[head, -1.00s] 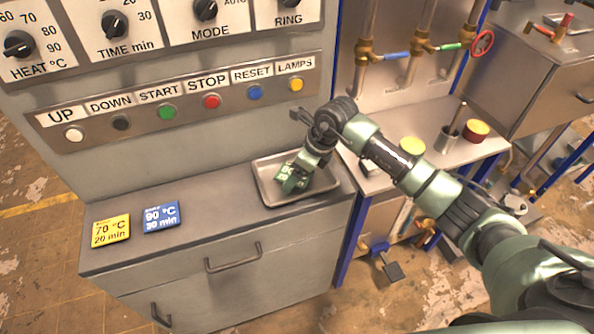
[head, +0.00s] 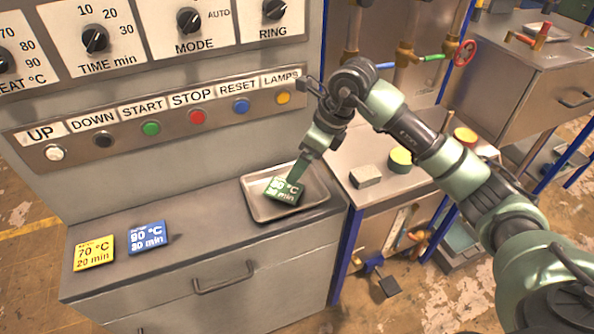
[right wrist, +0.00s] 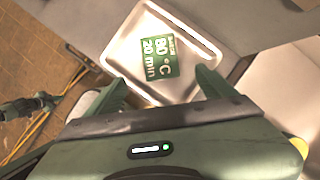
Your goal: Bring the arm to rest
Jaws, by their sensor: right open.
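The green card (head: 284,191), marked 80 °C 20 min, lies flat in the metal tray (head: 256,208) on the cabinet top. In the right wrist view the card (right wrist: 160,56) is seen from above inside the tray (right wrist: 117,62). My right gripper (head: 298,170) points down just above the tray, its fingers overlapping the card's upper edge in the head view. In the right wrist view its two fingers (right wrist: 160,82) are spread with nothing between them. A small dark green part at that view's left edge looks like my left arm; its jaw is unclear.
A yellow card (head: 94,252) and a blue card (head: 147,237) lie left of the tray. The button panel (head: 165,120) rises behind. A grey block (head: 366,176) and a yellow-topped round piece (head: 400,160) stand on the right bench, under my right arm.

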